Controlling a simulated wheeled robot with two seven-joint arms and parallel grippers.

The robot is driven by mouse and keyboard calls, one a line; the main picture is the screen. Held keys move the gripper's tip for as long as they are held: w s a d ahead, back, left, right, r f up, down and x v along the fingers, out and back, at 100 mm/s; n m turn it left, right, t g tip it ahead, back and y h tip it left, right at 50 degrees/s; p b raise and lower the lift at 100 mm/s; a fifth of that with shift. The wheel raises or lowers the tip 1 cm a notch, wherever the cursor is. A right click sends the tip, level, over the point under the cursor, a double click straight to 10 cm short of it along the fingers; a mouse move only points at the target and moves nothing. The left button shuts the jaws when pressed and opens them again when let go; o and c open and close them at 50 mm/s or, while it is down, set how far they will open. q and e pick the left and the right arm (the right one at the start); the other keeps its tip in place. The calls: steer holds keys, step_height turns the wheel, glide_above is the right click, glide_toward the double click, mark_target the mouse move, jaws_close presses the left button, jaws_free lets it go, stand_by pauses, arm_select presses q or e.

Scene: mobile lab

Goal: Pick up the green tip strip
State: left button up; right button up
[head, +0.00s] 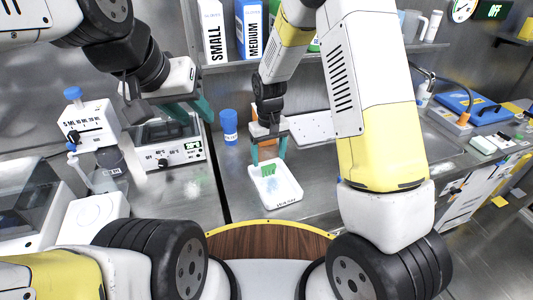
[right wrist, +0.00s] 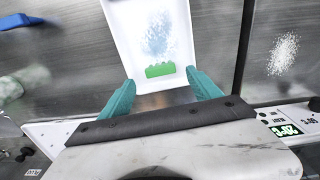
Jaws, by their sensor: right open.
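The green tip strip (head: 268,170) lies in a white tray (head: 287,192) on the counter, near the tray's back wall. In the right wrist view the green tip strip (right wrist: 160,71) shows a toothed edge beside a patch of pale blue and white bits. My right gripper (head: 268,157) is open and points down over the back end of the tray. In its wrist view its teal fingertips (right wrist: 160,80) are apart on either side of the strip, with no contact visible. My left gripper (head: 168,112) hangs over the counter at left, its teal fingers apparently apart and empty.
A blue-capped jar (head: 229,127) stands left of the tray. A shelf with boxes (head: 213,35) is behind. Bare counter lies right of the tray.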

mark_target(268, 166)
step_height(268, 166, down, 5)
steer(key=shift+a, duration=0.15)
steer(key=c, duration=1.4)
steer(key=shift+r, duration=0.15)
